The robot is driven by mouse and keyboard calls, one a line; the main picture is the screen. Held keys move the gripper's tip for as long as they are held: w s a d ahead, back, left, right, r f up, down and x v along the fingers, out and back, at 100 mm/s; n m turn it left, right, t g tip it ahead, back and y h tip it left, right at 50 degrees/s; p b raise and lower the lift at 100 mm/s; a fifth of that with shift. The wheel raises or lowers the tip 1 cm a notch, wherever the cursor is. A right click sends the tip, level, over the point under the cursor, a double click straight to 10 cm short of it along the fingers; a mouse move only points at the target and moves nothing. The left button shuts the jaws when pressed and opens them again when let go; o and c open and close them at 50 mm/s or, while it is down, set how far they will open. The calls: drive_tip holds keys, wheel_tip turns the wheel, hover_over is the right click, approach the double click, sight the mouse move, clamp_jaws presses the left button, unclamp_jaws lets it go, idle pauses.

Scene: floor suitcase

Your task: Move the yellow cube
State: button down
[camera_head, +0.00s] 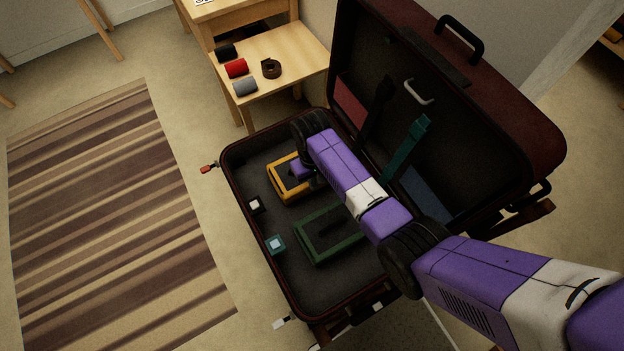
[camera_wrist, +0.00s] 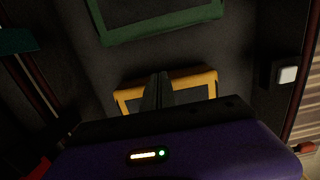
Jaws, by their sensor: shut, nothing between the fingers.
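No yellow cube shows clearly in either view. A yellow-rimmed tray (camera_head: 288,198) lies on the dark floor of the open suitcase (camera_head: 226,158), partly hidden by my arm. It also shows in the wrist view (camera_wrist: 206,80). My gripper (camera_wrist: 159,82) points down over this tray, its dark fingers together and empty. I cannot tell whether the fingertips touch the tray. In the head view my gripper is mostly hidden behind my wrist.
A green-rimmed tray (camera_head: 318,257) lies nearer in the suitcase. The raised lid (camera_head: 480,120) stands at right.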

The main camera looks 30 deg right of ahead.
wheel_tip(320, 180, up, 9)
drive_tip(key=s+a+p, duration=0.1)
drive_tip(key=a+p, duration=0.1)
drive_tip(key=p, duration=0.6)
drive_tip(key=s+d+f+b, duration=0.2)
drive_tip(key=d+f+b, duration=0.5)
drive_tip(key=b, duration=0.4)
wheel_tip(320, 180, up, 4)
drive_tip(key=s+d+n+b, duration=0.1)
drive_tip(key=s+n+b, duration=0.1)
drive_tip(key=n+b, duration=0.1)
drive_tip(key=shift+t, duration=0.4)
drive_tip(key=f, duration=0.3)
drive_tip(key=f+b, duration=0.1)
drive_tip(key=f, duration=0.5)
drive_tip(key=shift+w+a+f, duration=0.15)
drive_tip(key=shift+w+f, duration=0.1)
drive_tip(key=shift+f, duration=0.05)
drive_tip(key=w, duration=0.2)
drive_tip(key=f, duration=0.1)
drive_tip(key=shift+w+a+b, duration=0.3)
drive_tip(key=shift+w+a, duration=0.05)
drive_tip(key=shift+w, duration=0.05)
drive_tip(key=shift+w+r, duration=0.1)
drive_tip(key=shift+w, duration=0.4)
